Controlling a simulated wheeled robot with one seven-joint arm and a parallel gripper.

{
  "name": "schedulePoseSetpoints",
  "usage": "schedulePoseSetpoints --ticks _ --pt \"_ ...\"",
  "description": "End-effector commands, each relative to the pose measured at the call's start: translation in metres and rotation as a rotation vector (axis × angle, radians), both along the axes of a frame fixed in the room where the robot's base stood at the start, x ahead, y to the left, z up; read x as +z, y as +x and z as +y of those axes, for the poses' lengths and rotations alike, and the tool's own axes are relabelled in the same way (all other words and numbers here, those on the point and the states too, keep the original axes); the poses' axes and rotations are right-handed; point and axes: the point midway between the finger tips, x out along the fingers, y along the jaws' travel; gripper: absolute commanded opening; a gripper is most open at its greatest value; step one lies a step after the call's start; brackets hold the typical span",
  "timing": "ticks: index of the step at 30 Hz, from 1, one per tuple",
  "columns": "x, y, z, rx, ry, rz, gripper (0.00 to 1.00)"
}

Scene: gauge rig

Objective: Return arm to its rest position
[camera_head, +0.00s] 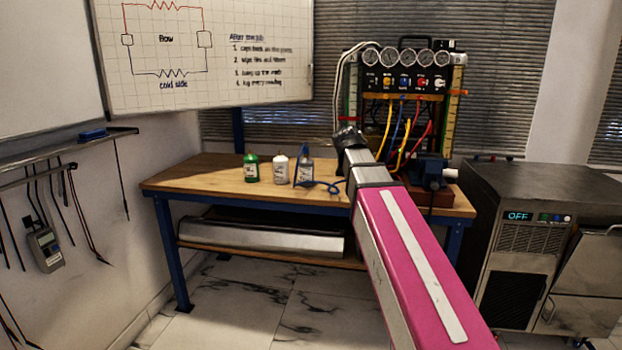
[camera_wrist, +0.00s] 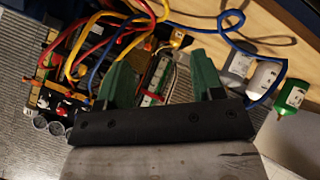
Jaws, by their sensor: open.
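My arm (camera_head: 413,255), pink with a white stripe, reaches from the lower right of the head view over the workbench. My gripper (camera_wrist: 162,78) shows in the wrist view with its two green fingers wide apart and nothing held between them. In the head view the arm's dark end is in front of the bench's back part, left of the gauge rig (camera_head: 405,82), and the fingers cannot be made out. The rig, with its round gauges and red, yellow and blue hoses, also shows upside down beyond the fingers in the wrist view (camera_wrist: 62,105).
The wooden workbench (camera_head: 185,178) carries a green bottle (camera_head: 251,168), a white bottle (camera_head: 281,168) and a grey bottle (camera_head: 304,170) left of my arm. A blue vise (camera_head: 430,172) is close to its right. A dark-topped machine (camera_head: 525,240) stands at right. Open floor lies in front.

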Motion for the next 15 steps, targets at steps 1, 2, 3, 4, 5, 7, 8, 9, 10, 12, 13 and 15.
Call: schedulePoseSetpoints --ticks 1,2,3,4,5,7,8,9,10,12,13,15 --pt "-0.025 -0.006 -0.003 -0.007 0.017 0.033 0.61" --pt "-0.037 -0.008 -0.004 -0.010 0.029 0.050 0.61" --pt "-0.054 -0.011 -0.006 -0.015 0.043 0.073 0.61" --pt "-0.066 -0.014 -0.007 -0.019 0.055 0.090 0.61" --pt "-0.078 -0.017 -0.008 -0.023 0.067 0.107 0.61" --pt "-0.106 -0.024 -0.010 -0.033 0.095 0.147 0.61" --pt "-0.118 -0.028 -0.011 -0.038 0.106 0.163 0.61" --pt "-0.133 -0.033 -0.013 -0.045 0.122 0.186 0.61" --pt "-0.145 -0.037 -0.014 -0.050 0.134 0.203 0.61" --pt "-0.171 -0.047 -0.017 -0.062 0.161 0.242 0.61" --pt "-0.182 -0.052 -0.018 -0.068 0.173 0.259 0.61" --pt "-0.207 -0.063 -0.019 -0.082 0.200 0.299 0.61"
